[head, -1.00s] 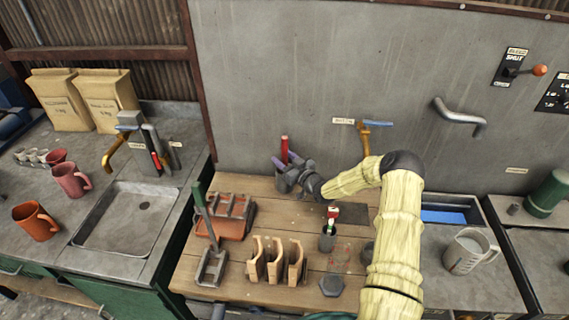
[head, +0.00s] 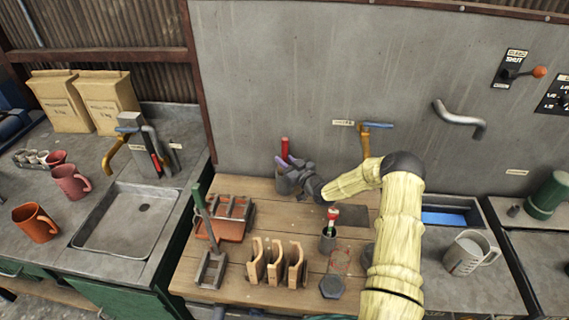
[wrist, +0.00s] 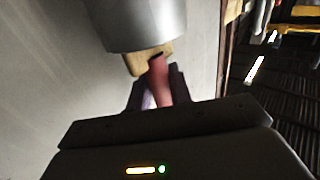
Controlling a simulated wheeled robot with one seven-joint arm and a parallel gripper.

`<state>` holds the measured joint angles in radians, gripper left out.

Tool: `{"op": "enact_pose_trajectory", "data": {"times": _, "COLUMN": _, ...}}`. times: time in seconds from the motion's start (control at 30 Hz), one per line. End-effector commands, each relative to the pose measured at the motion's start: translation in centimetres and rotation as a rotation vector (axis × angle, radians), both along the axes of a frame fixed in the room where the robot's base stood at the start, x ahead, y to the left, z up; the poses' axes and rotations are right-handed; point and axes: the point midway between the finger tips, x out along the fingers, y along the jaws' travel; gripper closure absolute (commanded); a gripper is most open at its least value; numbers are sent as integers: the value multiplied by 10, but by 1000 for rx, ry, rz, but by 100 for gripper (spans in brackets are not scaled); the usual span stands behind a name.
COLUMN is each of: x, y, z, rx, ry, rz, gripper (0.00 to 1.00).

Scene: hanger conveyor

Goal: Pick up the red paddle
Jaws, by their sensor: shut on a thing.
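The red paddle (head: 285,147) shows as a narrow upright red piece at the back of the wooden bench, in front of the grey wall. My gripper (head: 289,161) reaches it from the right with its purple fingers around it, beside a grey pot (head: 284,184). In the wrist view a red piece (wrist: 158,82) sits between the two dark fingers of my gripper (wrist: 156,88), which is shut on it. A grey metal cylinder and a tan wooden piece (wrist: 140,63) lie just beyond the fingertips. The paddle's lower part is hidden.
On the bench (head: 265,189) stand an orange tray with a rack (head: 222,229), wooden holders (head: 276,262) and a small pot (head: 327,243) with a red-topped item. A sink (head: 130,219) is at left, a white jug (head: 464,257) at right. A blue-handled tap (head: 376,126) juts from the wall.

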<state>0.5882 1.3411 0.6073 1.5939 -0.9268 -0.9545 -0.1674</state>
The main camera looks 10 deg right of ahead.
Motion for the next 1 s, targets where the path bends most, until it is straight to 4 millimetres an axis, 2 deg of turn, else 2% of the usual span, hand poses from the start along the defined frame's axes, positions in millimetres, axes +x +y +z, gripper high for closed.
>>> {"op": "enact_pose_trajectory", "data": {"times": 0.27, "x": 1, "y": 0, "z": 27, "rx": -1, "ry": -4, "rz": 0, "gripper": 100}}
{"op": "enact_pose_trajectory", "data": {"times": 0.47, "x": 0, "y": 0, "z": 67, "rx": -3, "ry": -6, "rz": 0, "gripper": 100}}
{"op": "enact_pose_trajectory", "data": {"times": 0.8, "x": 0, "y": 0, "z": 146, "rx": -3, "ry": -6, "rz": 0, "gripper": 100}}
{"op": "enact_pose_trajectory", "data": {"times": 1.0, "x": 0, "y": 0, "z": 173, "rx": -1, "ry": -2, "rz": -1, "gripper": 100}}
